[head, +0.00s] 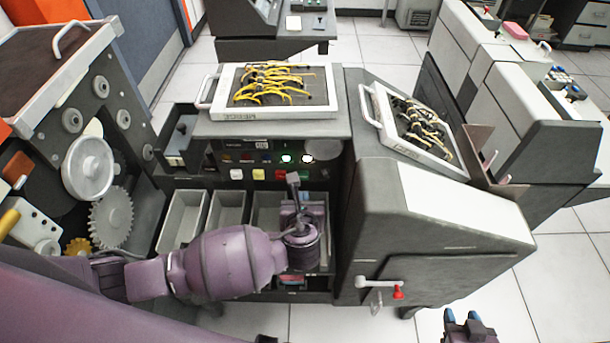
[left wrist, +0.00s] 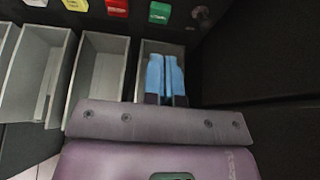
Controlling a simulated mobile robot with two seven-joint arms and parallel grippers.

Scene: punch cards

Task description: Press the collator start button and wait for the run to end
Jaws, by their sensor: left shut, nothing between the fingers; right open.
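The collator's dark front panel carries a row of square buttons: white (head: 237,174), yellow (head: 259,174) and red (head: 281,174). A green button (left wrist: 160,12) shows in the left wrist view, right of the red one; my arm covers most of that spot in the head view. No start label is readable. My left gripper (left wrist: 165,75) is shut and empty, its blue fingers side by side over a grey bin, below and apart from the green button in the picture. My right gripper (head: 468,322) is open and empty at the bottom right, away from the panel.
Grey open bins (head: 183,217) sit under the panel. Lit round indicators (head: 307,158) show above the buttons. Trays of yellow cables (head: 277,112) lie on top. A crank with a red knob (head: 398,292) sticks out at right. Gears (head: 112,215) stand at left.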

